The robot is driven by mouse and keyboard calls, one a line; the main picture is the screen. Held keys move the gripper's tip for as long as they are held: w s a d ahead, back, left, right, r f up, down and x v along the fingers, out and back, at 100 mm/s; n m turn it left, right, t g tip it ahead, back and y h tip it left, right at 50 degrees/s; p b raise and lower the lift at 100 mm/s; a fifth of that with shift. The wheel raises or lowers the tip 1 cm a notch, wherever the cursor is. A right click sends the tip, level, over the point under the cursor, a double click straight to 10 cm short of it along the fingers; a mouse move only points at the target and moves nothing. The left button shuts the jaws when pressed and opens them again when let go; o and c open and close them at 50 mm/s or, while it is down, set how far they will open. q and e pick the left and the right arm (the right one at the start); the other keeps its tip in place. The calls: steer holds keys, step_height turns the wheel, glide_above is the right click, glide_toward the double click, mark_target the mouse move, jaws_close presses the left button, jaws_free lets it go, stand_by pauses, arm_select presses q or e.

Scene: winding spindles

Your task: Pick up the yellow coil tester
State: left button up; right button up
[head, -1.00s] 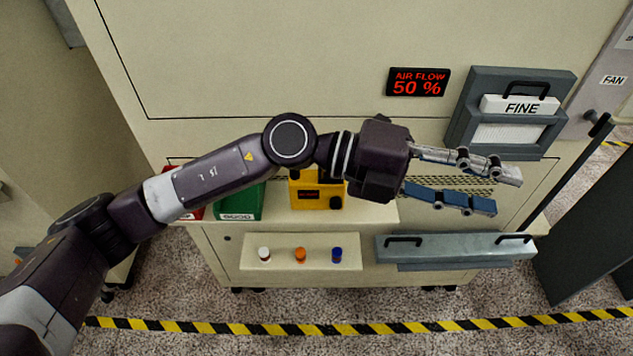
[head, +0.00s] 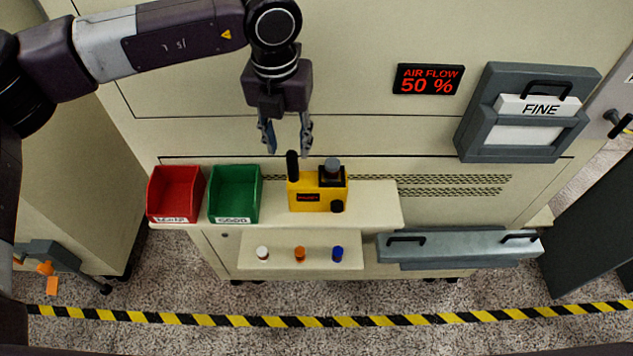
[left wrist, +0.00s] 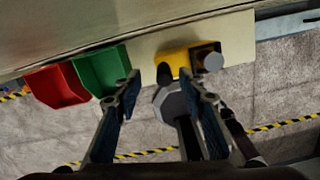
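The yellow coil tester (head: 307,199) stands on the cream shelf, right of the green bin. It has a black upright handle (head: 293,165) on its left and a grey knob on a black block on its right. My left gripper (head: 287,154) is open and empty, pointing down just above and behind the handle in the head view. In the left wrist view the tester (left wrist: 172,61) lies beyond the open fingers (left wrist: 160,82), with the dark handle end showing between the fingertips. I see no contact. My right gripper is not in view.
A red bin (head: 154,198) and a green bin (head: 213,208) stand left of the tester on the shelf (head: 375,208). A lower ledge (head: 281,264) holds white, orange and blue knobs. A grey drawer front (head: 460,243) is at right. The cabinet wall rises behind.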

mark_target(293, 167)
arm_select(q)
steer(key=shift+w+f, duration=0.1)
steer(key=shift+f, duration=0.35)
steer(key=shift+f+p, duration=0.35)
steer(key=shift+s+f, duration=0.25)
steer(key=shift+s, duration=0.15)
steer(key=f+p, duration=0.3)
steer(key=f, duration=0.1)
steer(key=shift+w+d+f, duration=0.1)
steer(key=shift+d, duration=0.15)
steer(key=shift+w+f, duration=0.1)
steer(key=shift+f, duration=0.35)
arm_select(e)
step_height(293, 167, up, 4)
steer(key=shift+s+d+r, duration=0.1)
arm_select(q)
jaws_close()
